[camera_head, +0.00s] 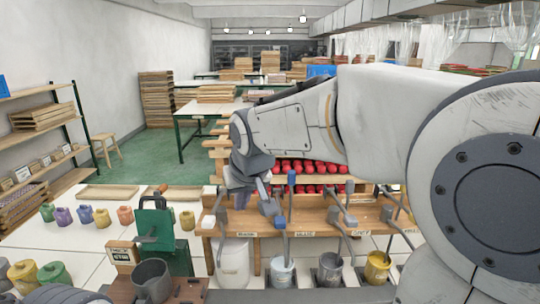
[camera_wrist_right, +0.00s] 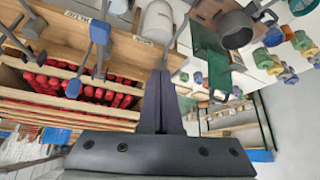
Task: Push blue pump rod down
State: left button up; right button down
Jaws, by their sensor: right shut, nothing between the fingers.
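A row of hand pumps stands on the wooden bench (camera_head: 320,218). The blue pump rod (camera_head: 291,181) stands upright with its blue top raised above the bench. In the right wrist view a blue rod top (camera_wrist_right: 73,88) shows at the left, apart from the fingers. My right gripper (camera_head: 241,204) is shut and empty, pointing down to the left of the blue rod. Its closed fingers (camera_wrist_right: 161,108) show in the right wrist view. A can (camera_head: 282,272) with pale blue paint stands below the blue pump. My left gripper is out of view.
Other grey pump levers (camera_head: 342,206) stand to the right, with a yellow paint can (camera_head: 377,267) below. A white container (camera_head: 232,262), a green stand (camera_head: 155,225) and a dark cup (camera_head: 152,278) are at the left. Red items lie behind the bench.

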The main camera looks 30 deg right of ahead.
jog(key=w+d+r+m+t+h+p, duration=0.1)
jog(key=w+d+r+m+h, duration=0.1)
jog(key=d+r, duration=0.45)
jog(key=w+d+r+m+t+h+p, duration=0.1)
jog(key=w+d+r+m, duration=0.2)
jog(key=d, duration=0.6)
jog(key=p, duration=0.3)
send_over(291, 181)
notch_tip(291, 181, down, 6)
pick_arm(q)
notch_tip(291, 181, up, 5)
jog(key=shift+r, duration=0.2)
pick_arm(e)
jog(key=f, duration=0.3)
jog(key=shift+s+a+f+n, duration=0.15)
jog(key=shift+s+f+n, duration=0.15)
jog(key=shift+s+f, duration=0.1)
pick_arm(q)
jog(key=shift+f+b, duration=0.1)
jog(key=shift+b, duration=0.2)
pick_arm(e)
jog(key=shift+h, duration=0.3)
